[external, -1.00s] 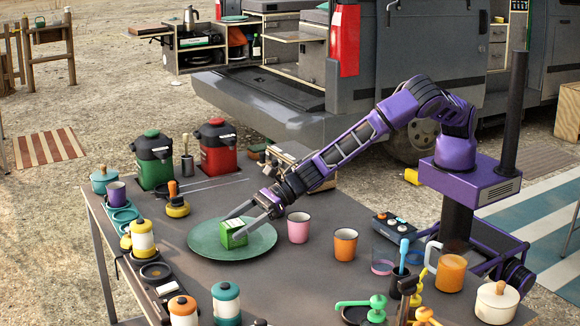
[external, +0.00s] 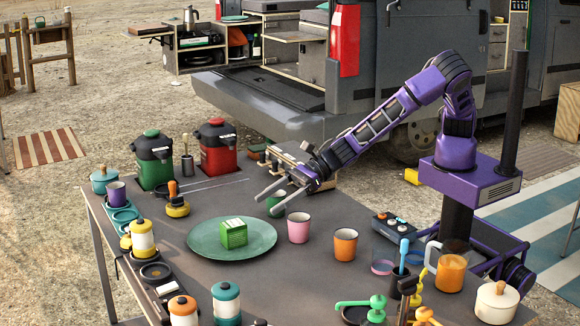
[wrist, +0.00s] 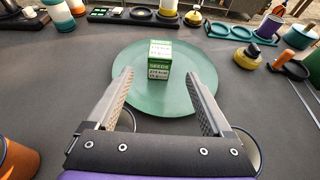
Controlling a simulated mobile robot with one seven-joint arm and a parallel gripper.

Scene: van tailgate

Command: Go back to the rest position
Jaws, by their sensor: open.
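My gripper (external: 271,201) is open and empty, raised over the table just right of the green plate. In the wrist view its two fingers (wrist: 160,95) stand wide apart with nothing between them. The box (wrist: 160,62) and plate (wrist: 127,62) also show in the wrist view, ahead of the fingertips. The box is clear of the fingers. My purple arm reaches from its base at the right.
A green cup (external: 277,205) is partly behind my gripper. A pink cup (external: 299,228) and an orange cup (external: 344,244) stand to the right of the plate. Red (external: 216,148) and green (external: 153,162) jugs stand at the back. Canisters line the left edge.

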